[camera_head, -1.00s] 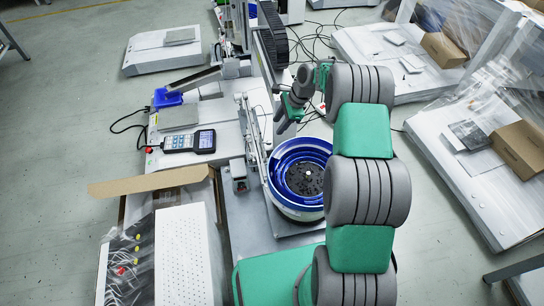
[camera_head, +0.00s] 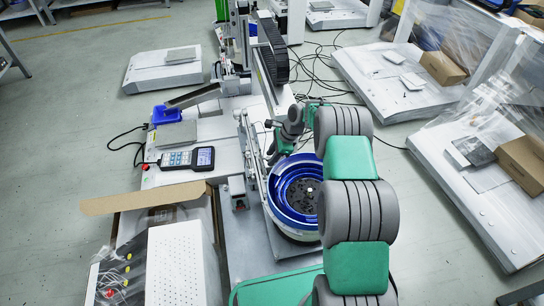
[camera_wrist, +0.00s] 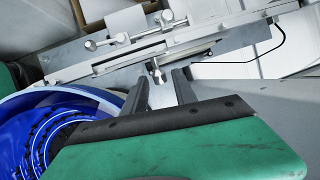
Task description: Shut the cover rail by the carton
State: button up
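A slim metal rail assembly (camera_head: 252,160) runs beside the blue round feeder bowl (camera_head: 296,195), on its left. In the wrist view the rail (camera_wrist: 205,37) crosses the upper part, with small screws and knobs on it. My gripper (camera_wrist: 161,78) is open, with its two dark fingers apart. A small metal knob (camera_wrist: 157,70) shows between and just beyond the fingertips; I cannot tell whether they touch it. In the head view my gripper (camera_head: 274,158) hangs beside the rail, above the bowl's far edge. An open cardboard flap (camera_head: 145,198) lies at the left front.
A white perforated box (camera_head: 180,262) stands front left. A handheld controller (camera_head: 187,158) lies on the white base left of the rail. The blue bowl rim (camera_wrist: 45,98) is close to my gripper's left. Small brown cartons (camera_head: 442,68) sit on pallets at the right.

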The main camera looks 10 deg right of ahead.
grip_shut()
